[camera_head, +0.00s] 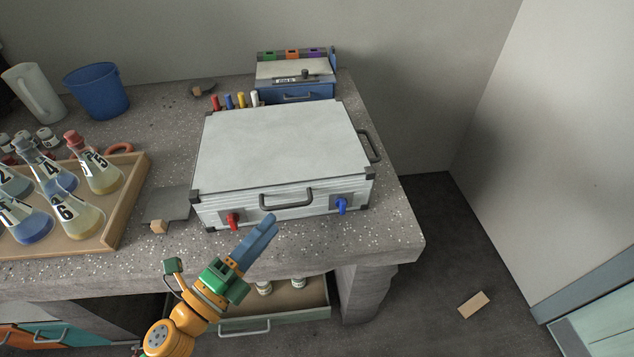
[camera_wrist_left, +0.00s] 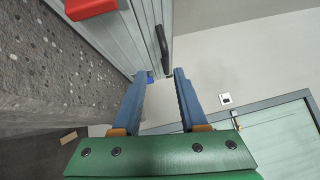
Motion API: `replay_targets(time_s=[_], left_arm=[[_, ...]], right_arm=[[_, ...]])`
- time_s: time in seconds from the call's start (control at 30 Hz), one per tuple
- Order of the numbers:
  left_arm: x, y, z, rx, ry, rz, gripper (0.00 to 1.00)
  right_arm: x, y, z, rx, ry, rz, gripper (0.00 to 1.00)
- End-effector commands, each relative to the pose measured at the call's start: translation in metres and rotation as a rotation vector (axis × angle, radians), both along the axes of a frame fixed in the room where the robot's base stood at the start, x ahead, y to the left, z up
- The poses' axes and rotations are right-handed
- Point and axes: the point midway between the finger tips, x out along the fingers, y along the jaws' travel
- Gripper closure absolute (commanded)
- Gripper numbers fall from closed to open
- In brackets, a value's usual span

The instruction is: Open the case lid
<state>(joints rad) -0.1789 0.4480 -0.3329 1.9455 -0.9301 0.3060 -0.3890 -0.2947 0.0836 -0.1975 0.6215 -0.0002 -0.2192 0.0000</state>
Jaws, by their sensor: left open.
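The silver-white case (camera_head: 280,145) lies flat on the bench with its lid shut. Its front has a grey handle (camera_head: 287,198), a red latch (camera_head: 233,221) at the left and a blue latch (camera_head: 341,206) at the right. My left gripper (camera_head: 270,224) is in front of the case, below the handle, with its blue fingers pointing up and right. In the left wrist view the fingers (camera_wrist_left: 160,76) are apart with nothing between them. There the red latch (camera_wrist_left: 92,7) is at upper left, the handle (camera_wrist_left: 163,48) above the fingers, and the blue latch (camera_wrist_left: 150,78) beyond. My right gripper is out of view.
A wooden tray (camera_head: 128,195) of flasks stands at left. A blue box (camera_head: 297,90) and several coloured markers (camera_head: 228,101) are behind the case. A dark plate (camera_head: 168,204) lies left of it. An open drawer (camera_head: 311,300) projects under the bench.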

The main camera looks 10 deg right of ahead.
Motion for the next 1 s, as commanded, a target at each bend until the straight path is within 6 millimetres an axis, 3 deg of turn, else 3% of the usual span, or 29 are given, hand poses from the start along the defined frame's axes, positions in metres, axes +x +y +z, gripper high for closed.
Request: replay_targets(time_s=[0.4,0.7,0.87,1.0], left_arm=[[0.047,-0.044,0.01,0.002,-0.009,-0.003,0.58],[0.051,-0.049,0.009,0.003,-0.008,-0.004,0.58],[0.051,-0.049,0.009,0.002,-0.007,-0.004,1.0],[0.051,-0.049,0.009,0.002,-0.007,-0.004,1.0]], right_arm=[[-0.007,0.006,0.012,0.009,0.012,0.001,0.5],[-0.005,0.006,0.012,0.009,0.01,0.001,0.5],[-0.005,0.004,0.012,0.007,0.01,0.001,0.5],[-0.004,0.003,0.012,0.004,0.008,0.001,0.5]])
